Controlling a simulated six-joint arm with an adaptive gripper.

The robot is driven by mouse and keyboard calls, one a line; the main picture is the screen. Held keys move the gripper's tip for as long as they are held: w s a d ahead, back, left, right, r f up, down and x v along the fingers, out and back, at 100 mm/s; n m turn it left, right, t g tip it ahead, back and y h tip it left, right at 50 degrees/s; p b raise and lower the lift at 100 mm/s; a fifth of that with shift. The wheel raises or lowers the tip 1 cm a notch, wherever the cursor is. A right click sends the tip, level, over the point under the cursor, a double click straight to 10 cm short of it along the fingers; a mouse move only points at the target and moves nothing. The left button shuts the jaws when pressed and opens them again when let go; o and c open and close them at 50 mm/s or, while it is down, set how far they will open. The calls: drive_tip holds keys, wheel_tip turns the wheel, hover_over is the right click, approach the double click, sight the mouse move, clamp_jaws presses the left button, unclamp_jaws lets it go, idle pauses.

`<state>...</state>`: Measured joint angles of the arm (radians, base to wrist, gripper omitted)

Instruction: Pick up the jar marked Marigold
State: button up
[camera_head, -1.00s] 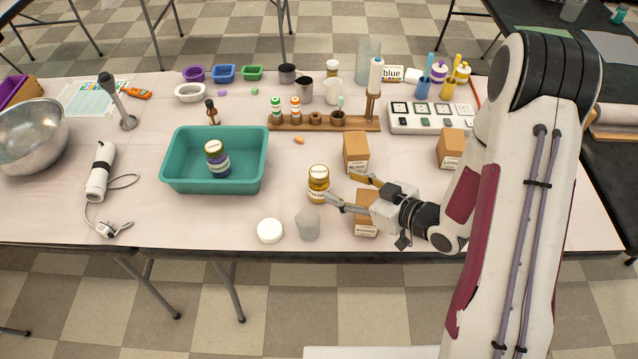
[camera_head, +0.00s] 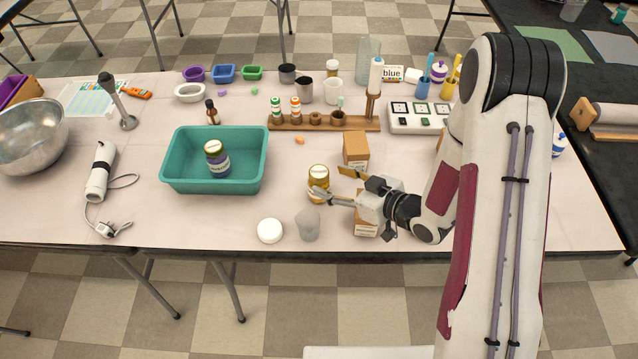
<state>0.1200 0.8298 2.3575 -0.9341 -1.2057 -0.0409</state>
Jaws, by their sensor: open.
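My gripper (camera_head: 327,179) is open at the jar's right side. The near finger reaches across the jar's front and the far finger lies behind and to its right. I cannot tell whether either finger touches the glass. A second jar, dark purple-blue with a pale lid (camera_head: 217,160), stands inside the teal tub (camera_head: 180,180); its label is too small to read.
A white round lid (camera_head: 270,231) and a grey cup (camera_head: 308,224) stand just in front of the amber jar. A brown box (camera_head: 356,150) stands behind my gripper, and another (camera_head: 365,225) is partly under it. A wooden rack (camera_head: 355,124) stands farther back.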

sight(326, 178)
drive_tip(key=shift+x, duration=1.7)
drive_tip(key=shift+r, duration=0.1)
drive_tip(key=c, duration=1.4)
